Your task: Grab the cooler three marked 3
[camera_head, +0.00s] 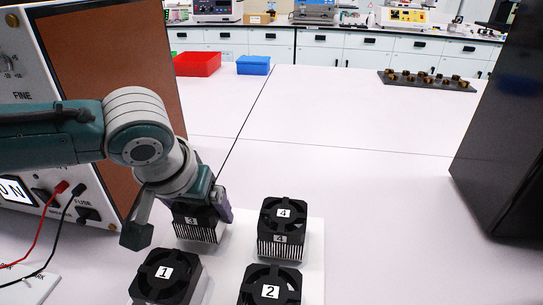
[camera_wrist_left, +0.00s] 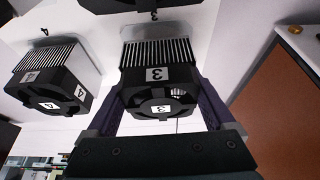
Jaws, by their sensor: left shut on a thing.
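The cooler marked 3 (camera_head: 198,230) is a black fan on a silver finned heatsink, standing at the back left of a white board (camera_head: 228,262). My left gripper (camera_head: 205,208) is around its fan part and partly covers its top in the head view. In the left wrist view the cooler marked 3 (camera_wrist_left: 158,82) sits between the two dark fingers of my left gripper (camera_wrist_left: 160,102), which is shut on it. The cooler looks upright. Whether its base touches the board is hard to tell. My right gripper is not in view.
Cooler 4 (camera_head: 282,228) stands close to the right. Cooler 1 (camera_head: 167,279) and cooler 2 (camera_head: 270,287) stand in front. A tester panel (camera_head: 110,60) with red and black cables is at left. A dark box (camera_head: 505,140) stands at right. The table's middle right is clear.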

